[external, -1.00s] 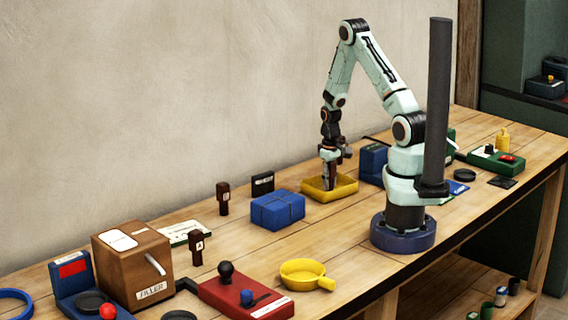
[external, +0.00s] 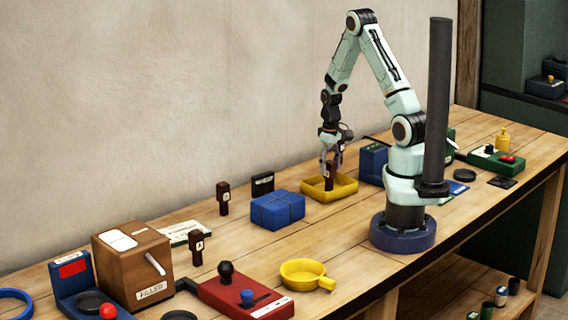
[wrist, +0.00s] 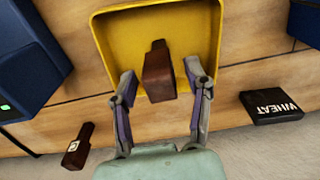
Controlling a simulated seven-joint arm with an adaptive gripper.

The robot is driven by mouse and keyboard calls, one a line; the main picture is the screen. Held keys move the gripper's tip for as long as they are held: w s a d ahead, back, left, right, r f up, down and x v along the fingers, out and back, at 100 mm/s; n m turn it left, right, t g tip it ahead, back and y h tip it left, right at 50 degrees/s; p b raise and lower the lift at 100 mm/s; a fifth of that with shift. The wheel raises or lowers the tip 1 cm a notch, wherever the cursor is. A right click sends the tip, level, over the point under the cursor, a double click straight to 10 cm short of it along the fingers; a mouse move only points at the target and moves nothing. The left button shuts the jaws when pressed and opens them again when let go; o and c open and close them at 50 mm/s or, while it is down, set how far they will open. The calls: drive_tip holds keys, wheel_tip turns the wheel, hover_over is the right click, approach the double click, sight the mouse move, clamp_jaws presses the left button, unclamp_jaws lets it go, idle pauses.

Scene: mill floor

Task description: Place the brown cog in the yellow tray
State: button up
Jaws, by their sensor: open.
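The yellow tray (external: 345,191) stands on the bench against the wall side, left of my base, and fills the top of the wrist view (wrist: 120,35). A dark brown upright piece, taken as the brown cog (external: 329,178), stands in the tray; no teeth show on it. In the wrist view the brown cog (wrist: 158,75) sits near the tray's lower edge. My gripper (external: 331,157) is open above the tray. In the wrist view its fingers (wrist: 160,77) are on either side of the cog, with gaps between.
A blue tied parcel (external: 277,210) lies left of the tray, and a blue box (external: 373,164) stands to its right. Two similar brown pieces (external: 223,198) (external: 197,247) stand further left. A black WHEAT block (external: 262,183) is by the wall. A yellow pan (external: 302,273) is in front.

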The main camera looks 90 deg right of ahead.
wheel_tip(320, 180, up, 7)
drive_tip(key=shift+r, duration=0.2)
drive_tip(key=w+a+r+n, duration=0.2)
drive_tip(key=a+r, duration=0.2)
drive_tip(key=a, duration=0.4)
drive_tip(key=w+a+r+n, duration=0.2)
drive_tip(key=w+a+r, duration=0.15)
drive_tip(key=a, duration=0.35)
drive_tip(key=s+a+r+n, duration=0.2)
drive_tip(key=s+a+n, duration=0.1)
drive_tip(key=s+a, duration=0.2)
drive_tip(key=s+a+r+n, duration=0.2)
drive_tip(key=s+a, duration=0.3)
drive_tip(key=a, duration=0.5)
drive_tip(key=shift+n+y, duration=0.4)
drive_tip(key=shift+n, duration=0.2)
